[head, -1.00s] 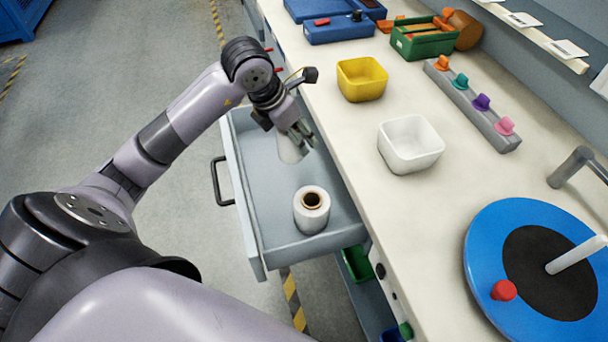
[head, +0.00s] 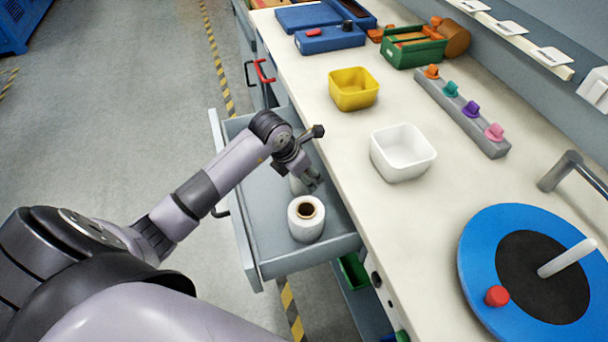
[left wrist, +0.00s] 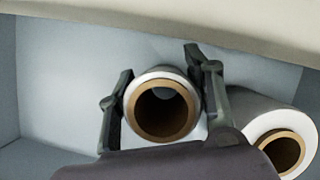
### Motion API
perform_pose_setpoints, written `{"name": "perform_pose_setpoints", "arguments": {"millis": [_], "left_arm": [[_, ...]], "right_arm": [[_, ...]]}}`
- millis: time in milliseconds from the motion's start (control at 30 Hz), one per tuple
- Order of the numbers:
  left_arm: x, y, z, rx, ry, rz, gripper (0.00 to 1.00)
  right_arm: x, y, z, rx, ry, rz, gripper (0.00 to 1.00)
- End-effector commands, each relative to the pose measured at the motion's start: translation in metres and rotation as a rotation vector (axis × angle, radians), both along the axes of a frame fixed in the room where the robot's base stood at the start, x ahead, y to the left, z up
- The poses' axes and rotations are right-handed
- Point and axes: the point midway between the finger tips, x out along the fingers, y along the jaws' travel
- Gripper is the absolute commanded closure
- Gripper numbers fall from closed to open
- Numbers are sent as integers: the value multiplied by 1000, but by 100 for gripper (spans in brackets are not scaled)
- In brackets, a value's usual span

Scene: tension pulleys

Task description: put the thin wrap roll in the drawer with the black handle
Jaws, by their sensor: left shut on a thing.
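The thin wrap roll, white film on a brown core, shows only partly in the head view (head: 297,186), behind my gripper. In the left wrist view it (left wrist: 163,78) stands end-on between the fingers. My left gripper (head: 312,180) is shut on it, low inside the open grey drawer (head: 270,248); the fingers also show in the left wrist view (left wrist: 163,105). I cannot tell whether the roll touches the drawer floor. The black handle (head: 219,213) is on the drawer's front, partly behind my arm. My right gripper is out of view.
A thicker wrap roll (head: 305,228) stands upright in the drawer, close beside the held one. The worktop above carries a yellow bin (head: 354,98), a white bin (head: 402,165) and a blue turntable (head: 482,280). A red handle (head: 264,72) is farther along the cabinet.

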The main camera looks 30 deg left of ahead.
Motion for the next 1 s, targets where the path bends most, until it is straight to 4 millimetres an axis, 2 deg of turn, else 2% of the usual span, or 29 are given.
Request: {"name": "perform_pose_setpoints", "arguments": {"millis": [33,100,433,467,733,1000], "left_arm": [[-4,0,-7,-1,10,1,85],[-4,1,-10,1,8,0,85],[-3,1,-14,3,6,0,85],[-4,1,-13,2,7,0,51],[-4,1,-13,2,8,1,33],[-4,1,-12,2,8,1,33]], "right_arm": [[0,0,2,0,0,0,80],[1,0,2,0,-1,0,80],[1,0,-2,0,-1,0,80],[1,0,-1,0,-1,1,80],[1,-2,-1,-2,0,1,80],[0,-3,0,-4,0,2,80]]}}
